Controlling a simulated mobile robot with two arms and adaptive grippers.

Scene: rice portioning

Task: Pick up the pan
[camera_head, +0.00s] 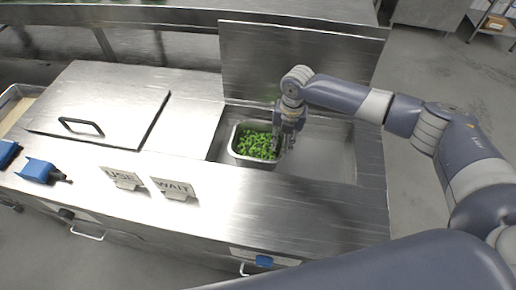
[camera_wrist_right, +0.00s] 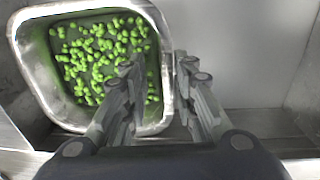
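The pan (camera_head: 254,163) is a metal, rounded rectangular container holding many small green pieces. It sits at the left end of the recessed well in the counter. It also fills the upper left of the right wrist view (camera_wrist_right: 36,82). My right gripper (camera_head: 284,143) is at the pan's right side, pointing down. In the right wrist view my right gripper (camera_wrist_right: 158,72) has one finger over the inside of the pan and one outside, with the rim between them. The fingers stand apart and I see no clear grip on the rim. My left gripper is not in view.
The recessed well (camera_head: 325,165) is empty to the right of the pan. A raised metal panel (camera_head: 300,60) stands behind it. A lid with a black handle (camera_head: 82,127), USE (camera_head: 125,178) and WAIT (camera_head: 174,188) signs and a blue-handled tool (camera_head: 40,170) are to the left.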

